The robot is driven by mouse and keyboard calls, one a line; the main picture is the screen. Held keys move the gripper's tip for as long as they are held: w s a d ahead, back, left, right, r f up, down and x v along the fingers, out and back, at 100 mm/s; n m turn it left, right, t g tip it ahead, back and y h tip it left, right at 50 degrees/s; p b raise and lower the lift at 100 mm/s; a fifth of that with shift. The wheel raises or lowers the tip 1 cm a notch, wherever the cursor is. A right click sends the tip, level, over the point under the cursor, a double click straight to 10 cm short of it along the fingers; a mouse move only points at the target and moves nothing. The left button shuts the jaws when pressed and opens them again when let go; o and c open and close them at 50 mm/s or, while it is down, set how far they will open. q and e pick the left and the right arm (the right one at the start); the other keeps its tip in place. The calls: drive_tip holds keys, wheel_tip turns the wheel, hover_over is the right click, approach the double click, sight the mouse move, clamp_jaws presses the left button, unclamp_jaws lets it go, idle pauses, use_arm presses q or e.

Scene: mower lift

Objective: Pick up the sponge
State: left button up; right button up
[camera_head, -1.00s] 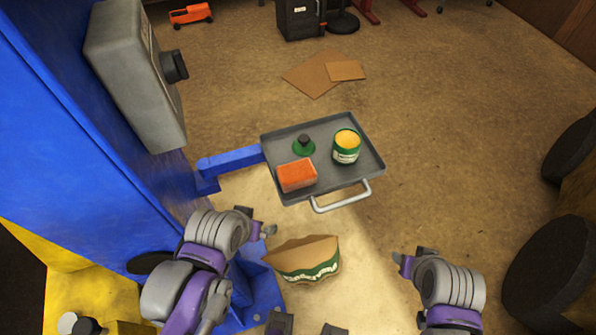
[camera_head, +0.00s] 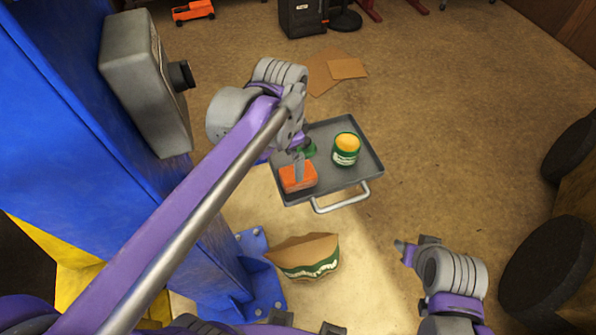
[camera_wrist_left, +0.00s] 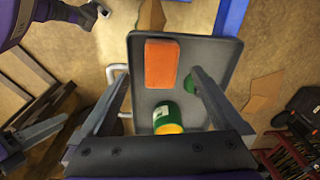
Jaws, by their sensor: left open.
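The orange sponge (camera_head: 298,178) lies on the grey tray (camera_head: 362,168), near its front left corner. In the left wrist view the sponge (camera_wrist_left: 161,64) lies in the upper middle, beyond and between the spread fingertips. My left gripper (camera_head: 298,160) is over the left part of the tray, with a finger overlapping the sponge in the head view. In the left wrist view the gripper (camera_wrist_left: 160,78) is open, with nothing between its fingers. My right gripper (camera_head: 416,250) is low at the right, apart from the tray; its jaws are not clear.
A green jar with a yellow top (camera_head: 346,149) stands on the tray right of the sponge. A small green item (camera_head: 308,149) is partly hidden behind my left gripper. The tray has a handle (camera_head: 342,199) in front. A paper bag (camera_head: 304,256) stands below; a blue post (camera_head: 80,150) is left.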

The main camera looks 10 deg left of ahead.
use_arm(q)
drive_tip(key=shift+w+d+r+m+g, duration=0.25)
drive_tip(key=shift+w+d+m, duration=0.1)
drive_tip(key=shift+w+m, duration=0.15)
drive_tip(key=shift+w+d+r+m+g, duration=0.2)
drive_tip(key=shift+w+d+m, duration=0.15)
drive_tip(key=shift+w, duration=0.2)
wheel_tip(320, 180, down, 5)
drive_tip(key=shift+s+a+r, duration=0.1)
drive_tip(key=shift+r, duration=0.1)
drive_tip(key=shift+f, duration=2.75)
drive_tip(key=shift+c, duration=0.2)
drive_tip(key=c, duration=1.4)
wheel_tip(320, 180, up, 10)
drive_tip(key=shift+r, duration=0.1)
